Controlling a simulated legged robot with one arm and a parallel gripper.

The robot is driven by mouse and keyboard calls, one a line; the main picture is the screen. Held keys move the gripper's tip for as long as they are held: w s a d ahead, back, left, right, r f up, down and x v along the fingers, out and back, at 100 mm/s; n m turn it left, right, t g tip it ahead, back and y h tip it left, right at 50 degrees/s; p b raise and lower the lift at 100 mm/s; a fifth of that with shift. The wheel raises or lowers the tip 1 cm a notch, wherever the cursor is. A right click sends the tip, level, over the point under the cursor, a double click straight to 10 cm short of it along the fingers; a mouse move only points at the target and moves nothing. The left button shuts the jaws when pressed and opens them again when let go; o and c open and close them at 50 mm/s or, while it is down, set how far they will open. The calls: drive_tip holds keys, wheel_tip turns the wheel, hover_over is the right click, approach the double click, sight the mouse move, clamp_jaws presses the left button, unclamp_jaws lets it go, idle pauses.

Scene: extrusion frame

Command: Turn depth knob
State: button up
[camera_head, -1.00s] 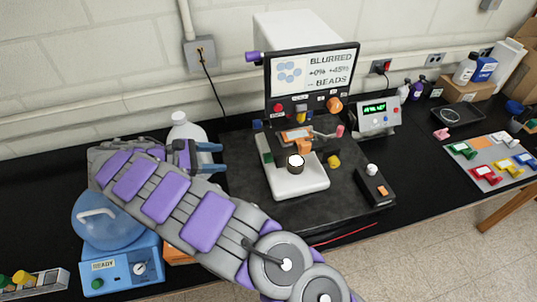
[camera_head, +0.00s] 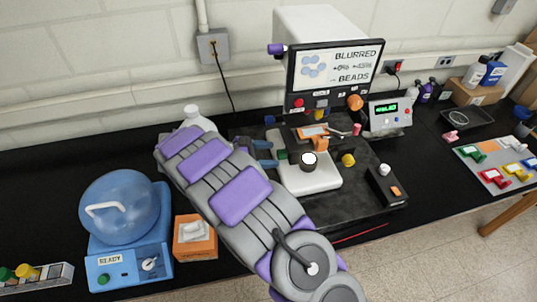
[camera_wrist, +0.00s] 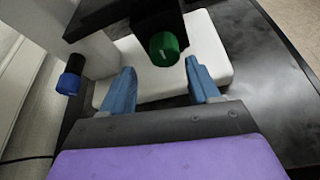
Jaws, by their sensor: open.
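The microscope-like instrument has a white base (camera_head: 310,178) and a screen (camera_head: 338,66) reading "BLURRED", "+0% +45%" and "BEADS". It carries several coloured knobs; I cannot tell from labels which is the depth knob. A green knob (camera_wrist: 168,48) sits ahead of my gripper (camera_wrist: 158,78) in the wrist view, between the lines of the two blue fingers and apart from them. A blue knob (camera_wrist: 70,80) is to the left. In the head view my gripper (camera_head: 272,154) is open and empty at the instrument's left side, partly hidden by my arm.
An orange knob (camera_head: 355,102) is below the screen and a yellow knob (camera_head: 348,160) right of the stage. A control box (camera_head: 386,186) stands right. A blue centrifuge-like device (camera_head: 128,262), tissue box (camera_head: 195,240) and white bottle (camera_head: 194,115) are left.

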sight(278, 154)
drive_tip(key=d, duration=0.4)
drive_tip(key=shift+s+r, duration=0.1)
drive_tip(key=shift+r, duration=0.15)
drive_tip(key=shift+c, duration=0.3)
drive_tip(key=shift+a+f, duration=0.1)
drive_tip(key=shift+a, duration=0.55)
drive_tip(key=c, duration=1)
drive_tip(key=shift+o, duration=0.2)
drive_tip(key=shift+d, duration=0.1)
drive_tip(key=m+t+b, duration=0.1)
drive_tip(key=m+b, duration=0.1)
drive_tip(key=b, duration=0.1)
drive_tip(key=m+t+b, duration=0.1)
drive_tip(key=m+b, duration=0.1)
drive_tip(key=b, duration=0.1)
drive_tip(key=shift+f+t, duration=0.2)
drive_tip(key=shift+t, duration=0.1)
drive_tip(key=m+t+b, duration=0.1)
drive_tip(key=m+b, duration=0.1)
drive_tip(key=b, duration=0.1)
drive_tip(key=m+t+b, duration=0.1)
drive_tip(key=m+b, duration=0.1)
drive_tip(key=b, duration=0.1)
drive_tip(key=shift+s+f, duration=0.1)
drive_tip(key=shift+s, duration=0.1)
